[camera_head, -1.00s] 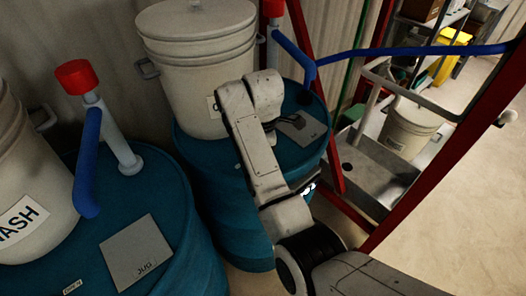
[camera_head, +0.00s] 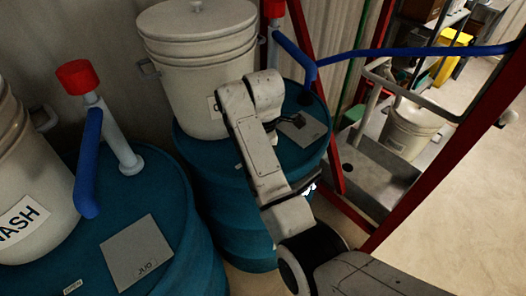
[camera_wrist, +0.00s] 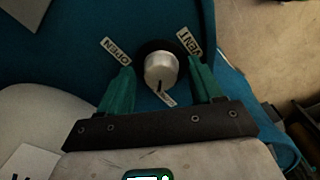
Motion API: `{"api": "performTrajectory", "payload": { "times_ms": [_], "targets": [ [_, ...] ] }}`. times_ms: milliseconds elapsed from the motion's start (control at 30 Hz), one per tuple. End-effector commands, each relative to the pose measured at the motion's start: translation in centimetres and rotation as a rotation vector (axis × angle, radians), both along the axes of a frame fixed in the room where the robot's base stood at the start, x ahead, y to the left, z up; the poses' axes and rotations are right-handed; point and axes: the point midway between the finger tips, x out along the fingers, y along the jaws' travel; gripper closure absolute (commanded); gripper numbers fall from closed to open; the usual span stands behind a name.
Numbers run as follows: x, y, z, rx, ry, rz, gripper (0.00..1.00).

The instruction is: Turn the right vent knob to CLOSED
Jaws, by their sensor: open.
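In the wrist view the vent knob (camera_wrist: 161,71) is a round pale knob on a dark base, set on the blue drum top (camera_wrist: 85,75). My gripper (camera_wrist: 163,84) is open, with a green finger on each side of the knob and a gap visible on both sides. In the head view my arm hides the knob.
In the head view a lidded white bucket (camera_head: 200,75) stands on the right drum (camera_head: 215,185), close to my arm. A blue pipe (camera_head: 293,55) and a grey plate (camera_head: 303,128) are beside it. Red frame posts (camera_head: 445,150) and a metal sink (camera_head: 375,175) are at right.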

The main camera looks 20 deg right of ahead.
Motion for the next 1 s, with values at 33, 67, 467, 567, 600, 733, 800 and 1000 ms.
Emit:
{"api": "performTrajectory", "payload": {
  "times_ms": [33, 67, 467, 567, 600, 733, 800, 1000],
  "targets": [
    [0.0, 0.0, 0.0, 0.0, 0.001, -0.001, 0.35],
    [0.0, 0.0, 0.0, 0.0, 0.001, -0.001, 0.35],
    [0.0, 0.1, 3.1, 0.001, -0.003, 0.0, 0.35],
    [0.2, 0.1, 3.9, 0.0, -0.008, -0.002, 0.35],
    [0.2, 0.0, 4.2, -0.001, -0.01, -0.003, 0.35],
    [0.1, 0.1, 4.9, 0.001, -0.007, -0.002, 0.35],
    [0.0, 0.2, 5.3, 0.003, -0.003, 0.0, 0.35],
    [-0.1, 0.2, 7.5, 0.003, -0.004, 0.0, 0.35]
  ]
}}
